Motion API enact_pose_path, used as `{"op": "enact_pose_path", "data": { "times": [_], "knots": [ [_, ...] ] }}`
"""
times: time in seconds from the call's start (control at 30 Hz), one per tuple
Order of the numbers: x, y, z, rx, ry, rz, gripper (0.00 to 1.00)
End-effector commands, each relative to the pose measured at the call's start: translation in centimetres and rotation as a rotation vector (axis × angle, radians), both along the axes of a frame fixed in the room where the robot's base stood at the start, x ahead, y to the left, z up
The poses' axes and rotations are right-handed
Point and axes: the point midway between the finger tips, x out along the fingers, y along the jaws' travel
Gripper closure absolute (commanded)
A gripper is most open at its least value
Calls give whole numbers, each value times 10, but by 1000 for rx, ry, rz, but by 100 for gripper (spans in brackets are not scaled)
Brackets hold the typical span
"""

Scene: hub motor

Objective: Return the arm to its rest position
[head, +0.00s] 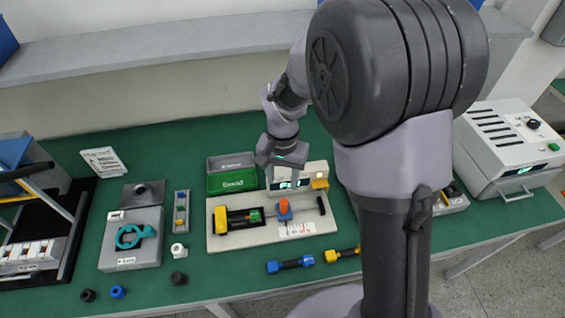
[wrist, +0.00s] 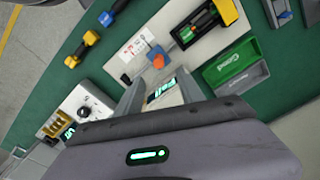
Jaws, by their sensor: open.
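My gripper (head: 287,183) hangs pointing down over the back of a pale board (head: 222,240), near a small white box with a lit display (head: 318,170). In the wrist view my gripper (wrist: 152,82) shows its two fingers spread apart with nothing held between them.
A green bin (head: 232,181) stands left of the gripper. Blue (head: 290,264) and yellow (head: 342,254) tools lie at the bench's front. A grey fixture with a teal part (head: 135,237) is at left, a large white machine (head: 508,145) at right. A grey shelf (head: 150,50) runs behind.

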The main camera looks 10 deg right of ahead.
Motion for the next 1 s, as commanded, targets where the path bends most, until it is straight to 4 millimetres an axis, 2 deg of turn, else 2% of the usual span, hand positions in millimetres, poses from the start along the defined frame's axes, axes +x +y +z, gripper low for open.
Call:
{"op": "enact_pose_path", "data": {
  "times": [0.03, 0.2, 0.67, 0.73, 0.77, 0.87, 0.9, 1.0],
  "knots": [
    [0, 0, 14, 0, -1, 0, 55],
    [0, 0, 33, 1, 0, -1, 55],
    [-1, 0, 35, 1, 0, -1, 55],
    [-5, -2, 44, 9, -22, 0, 55],
    [-9, -3, 53, 17, -42, 2, 55],
    [-44, -10, 95, 57, -149, 12, 55],
    [-64, -13, 110, 75, -200, 18, 55],
    [-115, -17, 133, 111, -323, 40, 55]
  ]
}}
